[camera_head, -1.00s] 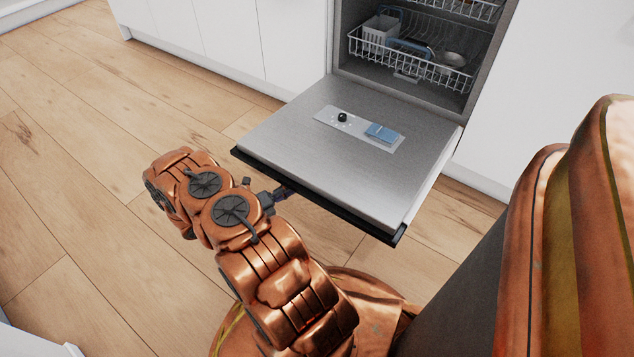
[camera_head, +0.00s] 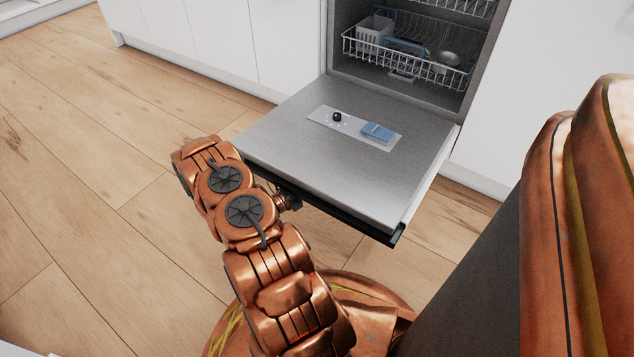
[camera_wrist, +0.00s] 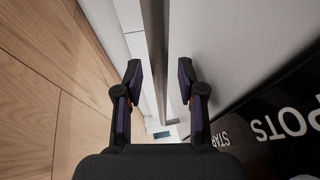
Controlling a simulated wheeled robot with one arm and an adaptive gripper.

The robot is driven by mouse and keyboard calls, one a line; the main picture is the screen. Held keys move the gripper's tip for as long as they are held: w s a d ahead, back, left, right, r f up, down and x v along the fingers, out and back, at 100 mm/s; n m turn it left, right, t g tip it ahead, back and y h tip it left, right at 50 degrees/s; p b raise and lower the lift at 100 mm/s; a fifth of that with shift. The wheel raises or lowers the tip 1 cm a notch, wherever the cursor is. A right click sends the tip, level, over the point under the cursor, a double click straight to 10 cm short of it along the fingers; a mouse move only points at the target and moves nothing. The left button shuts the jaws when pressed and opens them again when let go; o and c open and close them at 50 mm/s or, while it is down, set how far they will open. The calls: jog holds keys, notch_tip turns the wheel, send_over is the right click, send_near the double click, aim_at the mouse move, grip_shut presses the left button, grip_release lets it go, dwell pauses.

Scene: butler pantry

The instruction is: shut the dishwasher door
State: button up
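The dishwasher door (camera_head: 320,170) is folded down, lying about level in front of the open dishwasher, its inner face up. Its black front edge (camera_head: 350,219) faces me. My arm reaches to the left part of this edge, and in the head view my gripper is mostly hidden at or under the door. In the wrist view my gripper (camera_wrist: 160,75) is open, its two fingers apart with nothing held between them. A black panel with white lettering (camera_wrist: 285,120) lies close on the right. I cannot tell whether the gripper touches the door.
A wire rack (camera_head: 405,58) with a basket and dishes sits inside the dishwasher, apparently clear of the door. White cabinets (camera_head: 220,50) stand to the left, and a white panel (camera_head: 540,90) to the right. The wooden floor (camera_head: 80,150) at left is free.

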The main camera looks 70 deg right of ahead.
grip_shut()
dwell(0.4)
dwell(0.4)
